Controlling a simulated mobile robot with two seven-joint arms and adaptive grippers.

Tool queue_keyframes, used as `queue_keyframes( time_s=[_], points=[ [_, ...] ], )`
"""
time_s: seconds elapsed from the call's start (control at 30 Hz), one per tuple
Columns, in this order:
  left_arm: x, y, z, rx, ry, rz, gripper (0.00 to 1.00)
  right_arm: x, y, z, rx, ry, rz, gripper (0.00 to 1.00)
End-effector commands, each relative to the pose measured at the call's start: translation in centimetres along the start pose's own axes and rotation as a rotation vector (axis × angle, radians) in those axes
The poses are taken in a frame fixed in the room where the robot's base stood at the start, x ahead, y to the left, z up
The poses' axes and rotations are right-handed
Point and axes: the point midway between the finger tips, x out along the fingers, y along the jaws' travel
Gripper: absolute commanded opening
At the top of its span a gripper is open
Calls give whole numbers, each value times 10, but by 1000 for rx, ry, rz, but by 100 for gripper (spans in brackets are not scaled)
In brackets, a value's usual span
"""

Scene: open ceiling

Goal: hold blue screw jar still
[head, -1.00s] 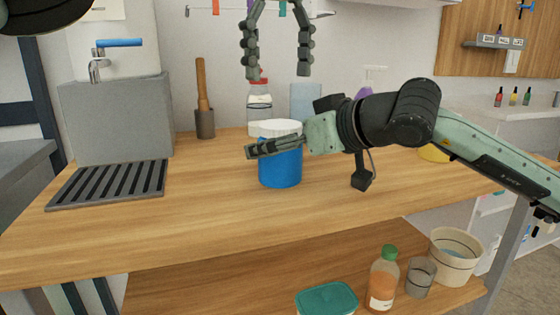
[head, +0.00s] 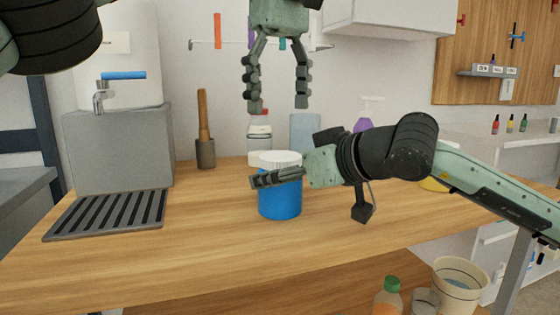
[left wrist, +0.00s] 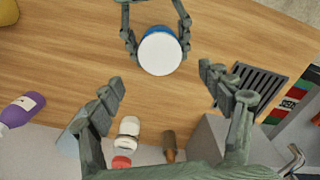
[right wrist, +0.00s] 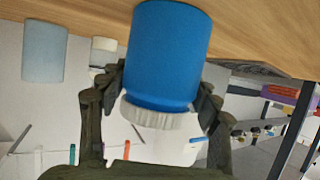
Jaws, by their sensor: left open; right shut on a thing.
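The blue screw jar (head: 281,204) with a white lid stands upright on the wooden table in the head view. My right gripper (head: 275,178) reaches in from the right and is shut on the jar's upper part. My left gripper (head: 277,104) hangs open and empty above and behind the jar in the head view. In the left wrist view the jar's white lid (left wrist: 160,54) lies beyond my open left fingers (left wrist: 165,95), with the right fingers around the jar.
A grey sink block (head: 118,150) and a slotted drain mat (head: 108,214) are at the left. The front table is clear.

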Motion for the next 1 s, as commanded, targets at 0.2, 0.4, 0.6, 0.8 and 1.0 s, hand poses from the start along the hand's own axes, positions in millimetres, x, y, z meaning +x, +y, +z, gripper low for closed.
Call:
queue_keyframes(
  time_s=[0.2,0.4,0.6,0.8,1.0],
  points=[
    [-1,0,0,-351,-1,-1,79,0,0,0,0,1,0,0],
    [-2,0,0,-632,-1,0,79,0,0,0,0,1,0,0],
    [6,0,-1,-721,1,-2,79,0,0,0,0,1,0,0],
    [32,-1,-1,-719,0,-3,79,0,0,0,0,1,0,0],
    [62,0,0,-720,0,-2,79,0,0,0,0,1,0,0]
  ],
)
